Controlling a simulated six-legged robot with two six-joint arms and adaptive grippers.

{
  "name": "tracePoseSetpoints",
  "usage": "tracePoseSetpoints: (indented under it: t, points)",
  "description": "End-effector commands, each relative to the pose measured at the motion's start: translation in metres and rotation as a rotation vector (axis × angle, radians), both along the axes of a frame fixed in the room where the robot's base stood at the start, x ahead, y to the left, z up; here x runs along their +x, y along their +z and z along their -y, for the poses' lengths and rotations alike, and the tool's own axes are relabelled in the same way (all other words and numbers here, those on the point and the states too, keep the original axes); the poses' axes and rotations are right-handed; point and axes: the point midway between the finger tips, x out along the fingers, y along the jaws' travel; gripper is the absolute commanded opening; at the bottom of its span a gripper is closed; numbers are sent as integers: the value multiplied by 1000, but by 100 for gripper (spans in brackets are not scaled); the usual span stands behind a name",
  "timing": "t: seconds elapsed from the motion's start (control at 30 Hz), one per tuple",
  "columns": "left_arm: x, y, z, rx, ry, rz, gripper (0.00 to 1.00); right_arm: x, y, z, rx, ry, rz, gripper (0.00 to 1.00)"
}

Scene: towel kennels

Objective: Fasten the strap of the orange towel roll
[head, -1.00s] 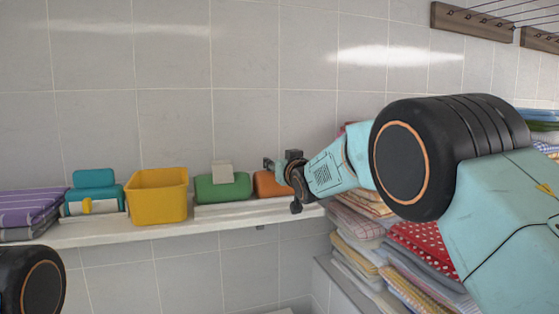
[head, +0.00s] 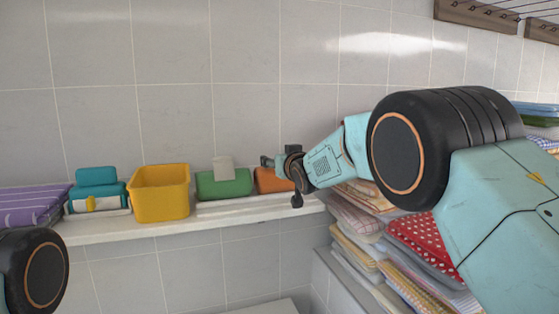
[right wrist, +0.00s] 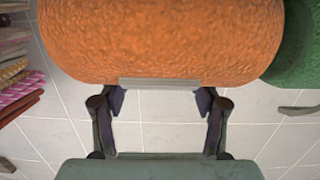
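The orange towel roll (head: 274,181) lies at the right end of the wall shelf, partly hidden behind my right gripper (head: 282,162). In the right wrist view the roll (right wrist: 165,40) fills the top of the picture. A thin grey strip, seemingly its strap (right wrist: 160,82), shows along the roll's edge. My right gripper (right wrist: 160,100) is open, its fingertips apart near the two ends of that strip. I cannot tell whether they touch it. My left gripper is out of view; only part of that arm shows at the lower left.
On the shelf (head: 110,232), left of the orange roll, are a green roll (head: 225,184) with a pale upright flap, a yellow bin (head: 160,205), a teal roll (head: 97,190) and purple striped towels (head: 30,205). Stacked folded cloths (head: 365,245) stand at right, beneath my right arm.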

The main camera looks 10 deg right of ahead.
Motion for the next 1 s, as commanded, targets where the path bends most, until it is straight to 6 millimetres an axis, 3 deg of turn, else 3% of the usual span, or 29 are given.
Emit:
tracePoseSetpoints:
  t: [0.47, 1.0]
  points:
    - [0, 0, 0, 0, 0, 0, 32, -5, 1, 1, -1, 0, 0, 70]
    - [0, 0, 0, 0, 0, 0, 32, -62, 9, 11, -1, 0, 0, 70]
